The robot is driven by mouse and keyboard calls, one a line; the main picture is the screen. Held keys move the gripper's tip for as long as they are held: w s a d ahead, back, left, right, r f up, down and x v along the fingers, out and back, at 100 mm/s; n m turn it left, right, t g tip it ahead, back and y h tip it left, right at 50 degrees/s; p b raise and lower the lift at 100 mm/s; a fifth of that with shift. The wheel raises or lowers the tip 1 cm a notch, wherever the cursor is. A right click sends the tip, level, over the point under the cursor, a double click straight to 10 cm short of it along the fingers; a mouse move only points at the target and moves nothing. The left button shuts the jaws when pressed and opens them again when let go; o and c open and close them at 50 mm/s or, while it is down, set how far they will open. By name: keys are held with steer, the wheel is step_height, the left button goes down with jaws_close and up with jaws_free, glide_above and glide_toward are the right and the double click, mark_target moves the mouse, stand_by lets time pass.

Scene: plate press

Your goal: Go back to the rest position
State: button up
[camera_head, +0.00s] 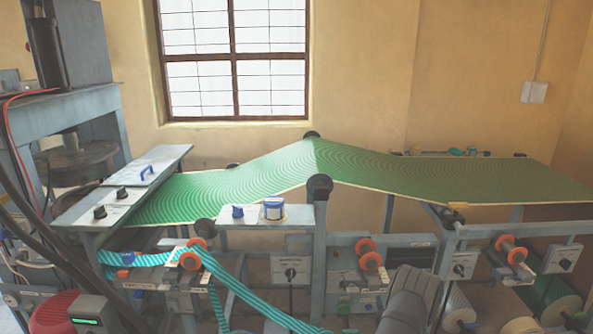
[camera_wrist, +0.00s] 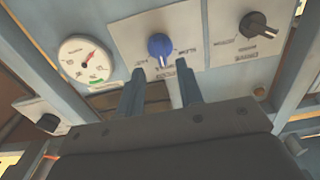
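My gripper (camera_wrist: 159,82) shows in the wrist view, with its two blue-grey fingers apart and nothing between them. A blue knob (camera_wrist: 160,47) on a pale label plate lies just beyond the fingertips, between them in the picture. The fingers look clear of the knob, though the exact distance is hard to judge. In the head view my gripper does not show; only a dark grey part, likely my arm, rises at the bottom right of centre.
In the wrist view, a round gauge (camera_wrist: 86,62) is left of the blue knob and a black knob (camera_wrist: 258,26) right. In the head view, a green patterned sheet (camera_head: 260,170) spans the machine frame. A grey press (camera_head: 75,110) stands left; turquoise bands (camera_head: 240,290) run below.

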steer(key=shift+w, duration=2.7)
steer(key=s, duration=1.7)
glide_toward(382, 288)
steer(key=w, duration=0.8)
steer(key=shift+w+a+f, duration=0.1)
steer(key=shift+w, duration=0.3)
steer(key=m, duration=1.2)
steer(key=shift+s, duration=0.6)
